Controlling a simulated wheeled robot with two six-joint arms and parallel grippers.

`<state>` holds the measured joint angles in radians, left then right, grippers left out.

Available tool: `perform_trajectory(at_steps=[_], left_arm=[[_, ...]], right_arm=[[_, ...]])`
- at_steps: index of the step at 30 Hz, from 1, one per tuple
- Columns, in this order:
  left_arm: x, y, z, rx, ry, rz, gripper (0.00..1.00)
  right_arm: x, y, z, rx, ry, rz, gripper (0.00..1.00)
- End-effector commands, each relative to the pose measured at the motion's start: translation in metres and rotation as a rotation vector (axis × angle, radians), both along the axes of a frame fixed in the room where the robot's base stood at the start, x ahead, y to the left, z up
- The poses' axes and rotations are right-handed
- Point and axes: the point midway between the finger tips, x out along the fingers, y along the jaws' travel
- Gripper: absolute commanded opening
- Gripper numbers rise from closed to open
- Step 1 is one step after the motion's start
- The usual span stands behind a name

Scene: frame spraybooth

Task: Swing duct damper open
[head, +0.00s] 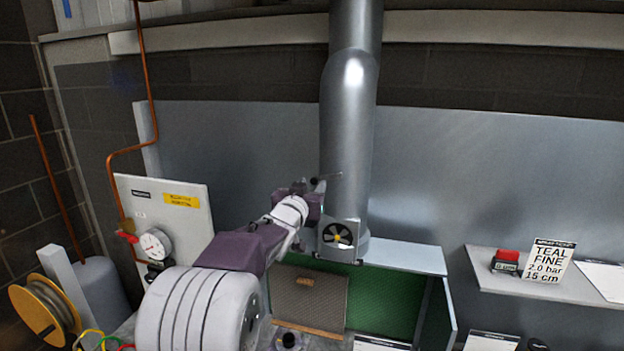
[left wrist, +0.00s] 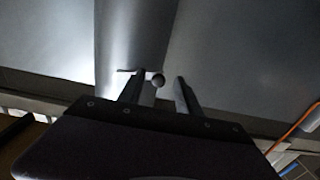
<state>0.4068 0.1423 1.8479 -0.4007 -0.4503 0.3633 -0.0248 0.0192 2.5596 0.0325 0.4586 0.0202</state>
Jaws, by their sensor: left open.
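The silver duct (head: 348,120) runs down the back wall in the head view and fills the upper middle of the left wrist view (left wrist: 132,40). A thin damper lever (head: 330,177) sticks out sideways from the duct's left side. In the left wrist view its round dark knob (left wrist: 158,79) shows between the two fingers. My left gripper (head: 314,186) is open at the lever, with the fingers (left wrist: 160,88) on either side of the knob. I cannot tell whether a finger touches it. My right gripper is not in view.
A fan (head: 337,234) sits at the duct's foot, above a green-lined booth (head: 385,300). A panel with a gauge (head: 155,243) and copper pipe stands at left. A shelf (head: 545,283) with a red-topped block and a sign is at right.

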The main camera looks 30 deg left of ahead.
Motion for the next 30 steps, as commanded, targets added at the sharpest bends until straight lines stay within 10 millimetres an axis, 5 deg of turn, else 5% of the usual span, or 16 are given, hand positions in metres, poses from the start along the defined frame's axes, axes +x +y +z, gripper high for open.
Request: perform_trajectory(at_steps=[10,15,30], left_arm=[[0.009,0.002,-0.0004,0.0,-0.001,0.0,0.41],[0.0089,0.0019,-0.0003,-0.001,-0.001,0.0,0.0],[0.0087,0.002,-0.0002,-0.001,-0.001,0.0,0.0]], right_arm=[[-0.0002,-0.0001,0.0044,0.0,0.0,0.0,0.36],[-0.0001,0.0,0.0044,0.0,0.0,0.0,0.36],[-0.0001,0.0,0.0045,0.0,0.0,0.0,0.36]])
